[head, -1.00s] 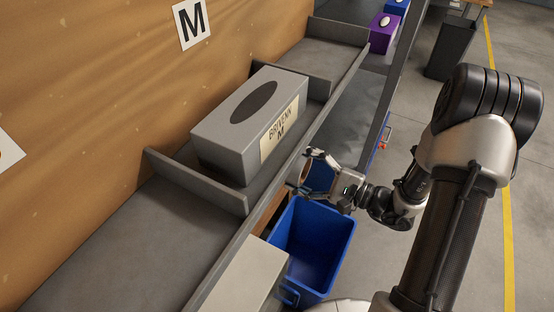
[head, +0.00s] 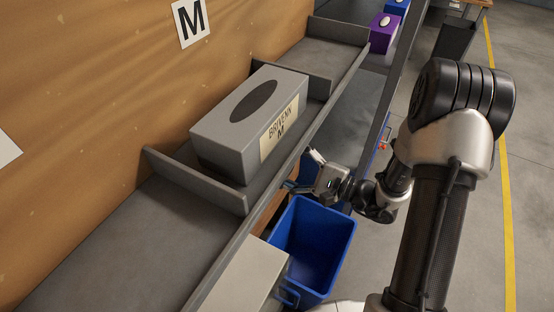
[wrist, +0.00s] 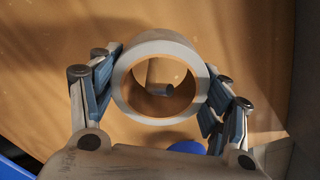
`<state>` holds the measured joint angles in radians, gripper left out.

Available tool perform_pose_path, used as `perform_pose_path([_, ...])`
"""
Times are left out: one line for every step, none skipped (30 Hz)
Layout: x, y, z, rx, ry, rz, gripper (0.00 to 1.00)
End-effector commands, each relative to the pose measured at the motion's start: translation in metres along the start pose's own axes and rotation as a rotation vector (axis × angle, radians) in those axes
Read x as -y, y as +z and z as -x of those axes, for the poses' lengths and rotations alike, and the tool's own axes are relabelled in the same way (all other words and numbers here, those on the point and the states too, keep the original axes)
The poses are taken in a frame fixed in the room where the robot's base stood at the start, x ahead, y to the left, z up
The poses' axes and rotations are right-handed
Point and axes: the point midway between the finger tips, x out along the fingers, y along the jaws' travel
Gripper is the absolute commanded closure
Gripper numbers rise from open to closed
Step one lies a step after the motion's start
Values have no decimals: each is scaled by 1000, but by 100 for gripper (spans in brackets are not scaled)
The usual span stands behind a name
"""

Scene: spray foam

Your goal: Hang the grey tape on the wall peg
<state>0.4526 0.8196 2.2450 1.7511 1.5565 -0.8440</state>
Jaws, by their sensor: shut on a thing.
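The grey tape (wrist: 125,95) is a roll with a pale rim and a brown inner core, seen nearly face-on in the wrist view. My gripper (wrist: 160,85) is shut on it, with one finger at each side of the roll. A short grey wall peg (wrist: 166,75) shows through the roll's hole, against a brown board. I cannot tell how far the peg end is from the tape. In the head view my gripper (head: 312,172) is beside the shelf edge, above a blue bin, and the tape cannot be made out.
A grey shelf (head: 150,250) with dividers runs along the wooden wall and holds a grey tissue-style box (head: 225,135). The blue bin (head: 330,240) stands below my gripper. A pale box (head: 245,280) is at its left. Open floor lies to the right.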

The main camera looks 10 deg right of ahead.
Motion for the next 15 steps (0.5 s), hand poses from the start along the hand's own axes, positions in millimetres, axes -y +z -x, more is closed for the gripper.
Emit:
perform_pose_path([0,0,-2,2,0,1,58])
perform_pose_path([0,0,-3,2,0,1,58])
perform_pose_path([0,0,-5,1,0,1,58])
perform_pose_path([0,0,-6,1,0,1,58])
perform_pose_path([0,0,-8,1,0,1,58])
perform_pose_path([0,0,-9,1,0,2,58])
perform_pose_path([0,0,-10,1,0,2,58])
perform_pose_path([0,0,-12,1,0,2,58])
perform_pose_path([0,0,-13,1,0,2,58])
perform_pose_path([0,0,-14,1,0,2,58])
perform_pose_path([0,0,-15,1,0,2,58])
perform_pose_path([0,0,-17,1,0,2,58])
perform_pose_path([0,0,-18,1,0,2,58])
perform_pose_path([0,0,-20,1,0,2,58])
perform_pose_path([0,0,-21,1,0,2,58])
